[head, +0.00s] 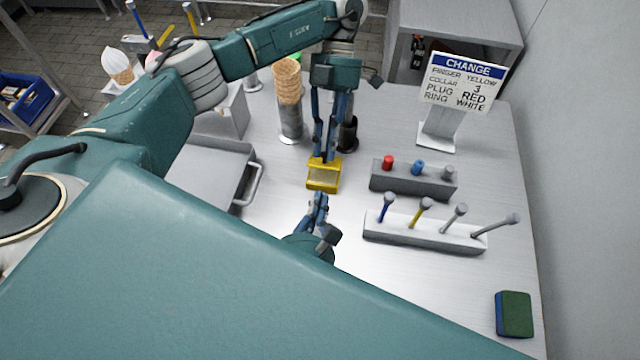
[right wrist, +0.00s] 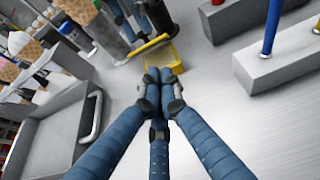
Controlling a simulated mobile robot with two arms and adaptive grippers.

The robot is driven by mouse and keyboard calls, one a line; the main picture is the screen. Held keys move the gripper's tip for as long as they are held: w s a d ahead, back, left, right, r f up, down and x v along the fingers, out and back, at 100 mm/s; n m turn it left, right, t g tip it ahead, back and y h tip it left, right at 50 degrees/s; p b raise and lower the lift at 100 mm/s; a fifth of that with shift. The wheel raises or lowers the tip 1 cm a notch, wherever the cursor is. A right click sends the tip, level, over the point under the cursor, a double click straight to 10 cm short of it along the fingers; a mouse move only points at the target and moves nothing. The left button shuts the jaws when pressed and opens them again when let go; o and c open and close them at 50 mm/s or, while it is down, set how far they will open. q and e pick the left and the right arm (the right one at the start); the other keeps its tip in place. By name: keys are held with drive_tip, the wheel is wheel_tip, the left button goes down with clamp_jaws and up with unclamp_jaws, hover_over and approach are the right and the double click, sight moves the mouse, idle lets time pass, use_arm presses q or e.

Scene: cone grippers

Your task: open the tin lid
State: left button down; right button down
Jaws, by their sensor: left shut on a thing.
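The yellow tin (head: 323,186) is at the middle of the steel table, below my left gripper (head: 325,157). My left gripper reaches down from above and is shut on the tin's far part. In the right wrist view, the tin (right wrist: 176,67) shows yellow edges around a duller, greyish-yellow face. I cannot tell its lid from its body, or whether the lid is raised. My right gripper (head: 319,197) is on the near side of the tin, fingers pointing at it. In the right wrist view, its fingertips (right wrist: 158,74) are together, close to the tin's near edge; contact is unclear.
Right of the tin stand a grey block (head: 412,184) with coloured plugs and a white rack (head: 425,236) with several rods. A sign (head: 464,83) stands behind. A cone stack (head: 287,80) and a grey tray (head: 205,175) are left. A green-blue sponge (head: 514,314) lies front right.

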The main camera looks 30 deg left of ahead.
sight(325, 183)
drive_tip(key=x, duration=0.7)
drive_tip(key=shift+w, duration=0.2)
drive_tip(key=shift+w+a+r, duration=0.1)
drive_tip(key=shift+w+r, duration=0.25)
drive_tip(key=shift+r, duration=0.35)
use_arm(q)
drive_tip(key=c, duration=1.7)
unclamp_jaws()
drive_tip(key=shift+o, duration=0.2)
use_arm(e)
drive_tip(key=shift+f, duration=0.1)
